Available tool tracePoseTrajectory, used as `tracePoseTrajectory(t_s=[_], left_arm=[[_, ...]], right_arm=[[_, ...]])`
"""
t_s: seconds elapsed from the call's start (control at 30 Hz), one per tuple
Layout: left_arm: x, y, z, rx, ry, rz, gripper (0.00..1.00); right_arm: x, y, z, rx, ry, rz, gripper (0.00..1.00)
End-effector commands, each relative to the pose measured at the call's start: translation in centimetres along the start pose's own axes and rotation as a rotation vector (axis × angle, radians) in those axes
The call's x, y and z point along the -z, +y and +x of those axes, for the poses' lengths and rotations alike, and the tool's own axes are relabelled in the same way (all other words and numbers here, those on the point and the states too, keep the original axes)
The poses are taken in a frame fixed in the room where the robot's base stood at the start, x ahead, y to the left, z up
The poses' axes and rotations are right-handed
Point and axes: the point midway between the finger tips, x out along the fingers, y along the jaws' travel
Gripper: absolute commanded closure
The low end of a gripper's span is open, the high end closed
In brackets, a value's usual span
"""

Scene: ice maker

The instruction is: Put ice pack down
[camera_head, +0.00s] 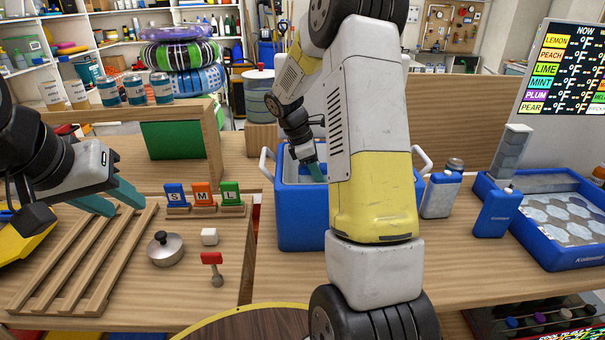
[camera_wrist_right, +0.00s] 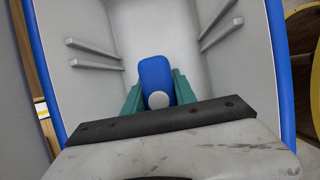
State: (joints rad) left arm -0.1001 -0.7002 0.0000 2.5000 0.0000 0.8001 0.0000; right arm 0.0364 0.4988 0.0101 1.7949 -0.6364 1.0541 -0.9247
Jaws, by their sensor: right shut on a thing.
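A blue ice pack (camera_wrist_right: 156,75) with a round white cap sits between the teal fingers of my right gripper (camera_wrist_right: 158,90), which is shut on it. In the right wrist view both are inside the white-lined blue cooler (camera_wrist_right: 273,60). My left gripper (camera_head: 127,203) is open and empty above the slatted wooden rack (camera_head: 92,255).

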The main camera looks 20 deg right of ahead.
Motion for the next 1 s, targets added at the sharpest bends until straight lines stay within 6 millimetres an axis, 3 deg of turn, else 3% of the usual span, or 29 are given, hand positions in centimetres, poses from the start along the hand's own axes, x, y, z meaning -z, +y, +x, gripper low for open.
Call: tracePoseTrajectory(t_s=[0.13, 0.47, 0.5, 0.6, 1.0], left_arm=[[0.0, 0.0, 0.0, 0.0, 0.0, 0.0, 0.64], [0.0, 0.0, 0.0, 0.0, 0.0, 0.0, 0.64], [0.0, 0.0, 0.0, 0.0, 0.0, 0.0, 0.64], [0.0, 0.0, 0.0, 0.0, 0.0, 0.0, 0.64], [0.0, 0.0, 0.0, 0.0, 0.0, 0.0, 0.64]], right_arm=[[0.7, -0.1, 1.6, 0.002, -0.001, 0.0, 1.0], [0.8, 0.0, 1.9, 0.001, -0.001, -0.001, 1.0], [0.8, -0.1, 2.0, 0.002, -0.001, -0.001, 0.65], [0.8, -0.1, 1.9, 0.001, 0.0, -0.001, 0.46], [0.7, 0.0, 1.4, -0.001, 0.0, 0.0, 0.46]])
